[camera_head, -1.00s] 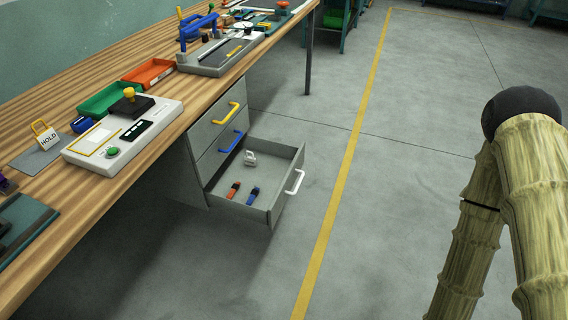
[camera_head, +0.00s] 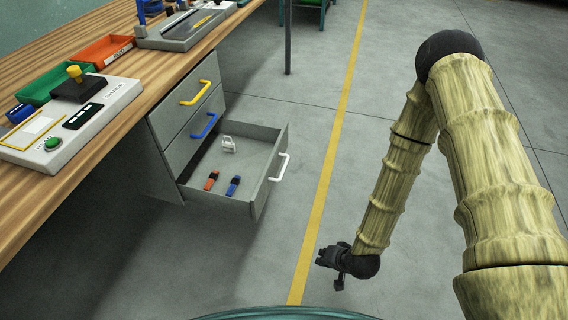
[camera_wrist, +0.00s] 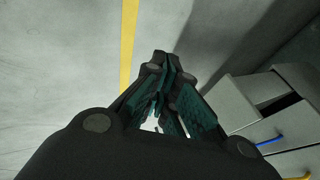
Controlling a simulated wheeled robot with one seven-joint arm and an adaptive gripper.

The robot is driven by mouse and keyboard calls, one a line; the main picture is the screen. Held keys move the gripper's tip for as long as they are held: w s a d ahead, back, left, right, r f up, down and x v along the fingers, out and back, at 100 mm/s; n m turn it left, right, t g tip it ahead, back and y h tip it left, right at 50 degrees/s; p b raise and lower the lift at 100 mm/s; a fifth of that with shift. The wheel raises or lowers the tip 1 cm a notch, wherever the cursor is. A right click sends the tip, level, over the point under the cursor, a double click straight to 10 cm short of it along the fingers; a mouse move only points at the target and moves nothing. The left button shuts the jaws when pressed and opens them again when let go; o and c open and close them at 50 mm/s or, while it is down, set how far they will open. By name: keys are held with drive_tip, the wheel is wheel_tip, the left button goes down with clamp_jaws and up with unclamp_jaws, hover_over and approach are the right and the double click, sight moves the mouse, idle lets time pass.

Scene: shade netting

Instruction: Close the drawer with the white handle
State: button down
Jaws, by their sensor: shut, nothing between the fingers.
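The drawer with the white handle (camera_head: 279,167) is the bottom one of a grey cabinet under the bench, and it stands pulled far out. Its grey front panel (camera_head: 262,196) faces right. Inside lie an orange-and-black item (camera_head: 211,181), a blue-and-black item (camera_head: 233,186) and a small pale padlock-like item (camera_head: 228,145). My gripper (camera_head: 331,265) is to the right of and nearer than the drawer, apart from it, over the floor by the yellow line. Its fingers (camera_wrist: 164,75) are shut and empty in the wrist view. The white handle is not clear in the wrist view.
Above it are shut drawers with a blue handle (camera_head: 205,125) and a yellow handle (camera_head: 195,93). The wooden bench (camera_head: 40,204) runs along the left, holding a control box (camera_head: 68,117) and trays. A bench leg (camera_head: 288,40) stands behind. Floor right of the drawer is clear.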

drive_tip(key=w+a+f+m+t+y+b, duration=0.1)
drive_tip(key=w+t+b, duration=0.15)
drive_tip(key=w, duration=0.35)
drive_tip(key=w+a+f+m+t+y+b, duration=0.1)
drive_tip(key=w+a+m+b, duration=0.15)
drive_tip(key=w, duration=0.45)
drive_tip(key=m+t+y+b, duration=0.3)
drive_tip(key=m+t+b, duration=0.3)
drive_tip(key=b, duration=0.9)
approach(279, 145)
drive_tip(key=w+n+t, duration=0.1)
drive_tip(key=w+n, duration=0.1)
drive_tip(key=w, duration=0.1)
drive_tip(key=shift+w+a+f+m, duration=0.15)
drive_tip(key=shift+w+a+f, duration=0.1)
drive_tip(key=shift+a, duration=0.35)
drive_tip(key=shift+w+a+f+m, duration=0.1)
drive_tip(key=shift+w+a+f, duration=0.1)
drive_tip(key=shift+a, duration=0.4)
drive_tip(key=shift+r, duration=0.1)
